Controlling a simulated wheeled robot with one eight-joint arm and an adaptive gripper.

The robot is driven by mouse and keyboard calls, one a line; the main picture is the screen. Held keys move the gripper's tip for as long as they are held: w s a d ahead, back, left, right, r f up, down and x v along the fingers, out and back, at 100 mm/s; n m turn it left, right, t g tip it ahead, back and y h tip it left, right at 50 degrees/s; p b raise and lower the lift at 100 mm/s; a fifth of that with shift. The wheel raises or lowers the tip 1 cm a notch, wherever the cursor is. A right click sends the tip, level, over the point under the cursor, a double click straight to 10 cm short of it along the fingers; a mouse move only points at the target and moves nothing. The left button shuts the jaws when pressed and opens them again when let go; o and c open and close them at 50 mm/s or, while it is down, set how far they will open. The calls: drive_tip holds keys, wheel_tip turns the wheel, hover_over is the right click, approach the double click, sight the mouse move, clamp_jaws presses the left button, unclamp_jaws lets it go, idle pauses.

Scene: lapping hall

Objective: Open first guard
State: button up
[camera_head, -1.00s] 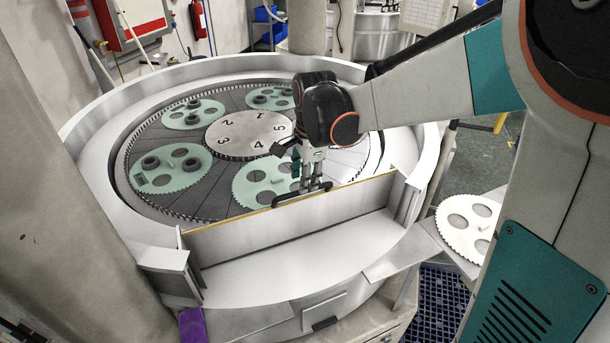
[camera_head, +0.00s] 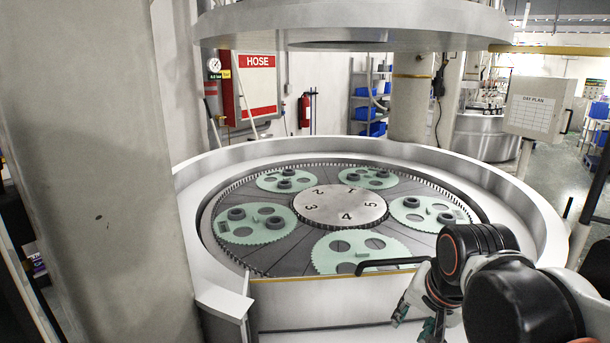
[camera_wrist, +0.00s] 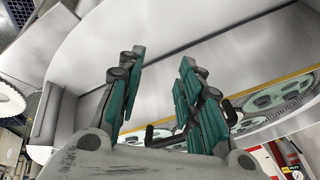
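The guard (camera_head: 320,308) is a pale upright panel with a yellow top edge across the front opening of the round lapping machine. Its black bar handle (camera_head: 392,264) stands at the top edge. My gripper (camera_head: 418,322) is in front of and right of the handle, lower than it, fingers pointing down-left. In the wrist view my gripper (camera_wrist: 158,68) has its teal-padded fingers spread, with only pale metal seen between the tips.
The table inside the machine holds several green toothed carriers (camera_head: 255,225) around a numbered centre disc (camera_head: 340,205). A concrete pillar (camera_head: 120,150) stands at left. A raised round plate (camera_head: 350,30) hangs above. A day plan board (camera_head: 538,107) is at back right.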

drive_tip(key=s+f+n+b, duration=0.2)
drive_tip(key=f+b, duration=0.1)
drive_tip(key=s+f+n+t+b, duration=0.1)
drive_tip(key=s+f+n+b, duration=0.1)
drive_tip(key=s+f+b, duration=0.1)
drive_tip(key=s+f+n+t+b, duration=0.1)
drive_tip(key=s+f+n+b, duration=0.1)
drive_tip(key=f, duration=0.3)
drive_tip(key=shift+s+f+n+b, duration=0.3)
drive_tip(key=shift+s+b, duration=0.15)
drive_tip(key=shift+s, duration=0.1)
drive_tip(key=shift+c, duration=0.6)
drive_tip(key=shift+s+f, duration=0.1)
drive_tip(key=c, duration=0.4)
clamp_jaws()
drive_tip(key=w+r+n+g+p, duration=0.1)
drive_tip(key=w+r+g+p, duration=0.1)
drive_tip(key=w+r+p, duration=1.2)
drive_tip(key=w+r+g+p, duration=0.1)
drive_tip(key=w+r+p, duration=1.1)
drive_tip(key=r, duration=0.4)
drive_tip(key=f, duration=0.4)
drive_tip(key=f+p, duration=0.1)
drive_tip(key=f, duration=0.3)
drive_tip(key=s+f+p, duration=0.1)
drive_tip(key=f, duration=0.3)
drive_tip(key=shift+d, duration=0.15)
drive_tip(key=shift+f, duration=0.1)
